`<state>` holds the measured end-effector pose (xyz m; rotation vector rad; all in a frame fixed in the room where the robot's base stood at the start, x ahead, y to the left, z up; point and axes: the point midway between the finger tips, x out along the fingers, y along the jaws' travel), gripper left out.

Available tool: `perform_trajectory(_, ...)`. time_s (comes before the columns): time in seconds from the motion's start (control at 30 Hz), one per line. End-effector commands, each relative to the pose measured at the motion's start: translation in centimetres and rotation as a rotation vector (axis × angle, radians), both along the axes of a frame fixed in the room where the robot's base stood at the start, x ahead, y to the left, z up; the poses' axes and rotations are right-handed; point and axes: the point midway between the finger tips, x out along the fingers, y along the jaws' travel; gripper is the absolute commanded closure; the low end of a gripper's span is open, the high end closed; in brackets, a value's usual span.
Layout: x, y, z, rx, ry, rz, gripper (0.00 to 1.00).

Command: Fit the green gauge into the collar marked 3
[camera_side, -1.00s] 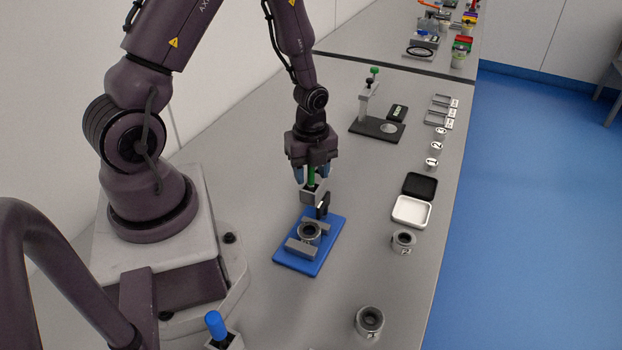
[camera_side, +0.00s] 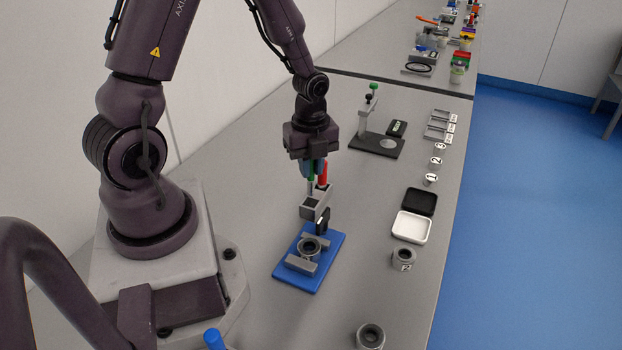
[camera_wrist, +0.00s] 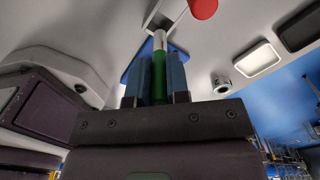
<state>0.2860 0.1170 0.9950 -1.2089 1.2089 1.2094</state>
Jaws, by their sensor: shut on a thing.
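My gripper (camera_side: 313,172) is shut on the green gauge (camera_side: 310,180), which hangs upright with its silver tip just above a grey holder block (camera_side: 312,211). In the wrist view the green gauge (camera_wrist: 159,72) is between the blue fingers, silver end pointing away. A dark grey collar (camera_side: 310,246) sits between grey jaws on the blue fixture, in front of the block; no number on it is readable. Another collar (camera_side: 404,258) stands to the right with a label that looks like 2. A third collar (camera_side: 370,336) is at the bottom edge, its number unreadable.
A red gauge (camera_side: 323,173) stands beside my gripper at the block. The blue fixture plate (camera_side: 299,280) has a black upright part. White (camera_side: 411,227) and black (camera_side: 418,201) trays lie right. A blue gauge (camera_side: 213,339) is bottom left. A gauge stand (camera_side: 376,144) is farther back.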

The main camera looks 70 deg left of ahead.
Motion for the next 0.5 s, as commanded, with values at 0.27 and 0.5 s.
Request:
perform_trajectory(0.27, 0.3, -0.4, 4.1, 0.002, -0.005, -0.017, 1.00)
perform_trajectory(0.5, -0.5, -6.7, 4.8, 0.005, 0.004, -0.215, 1.00)
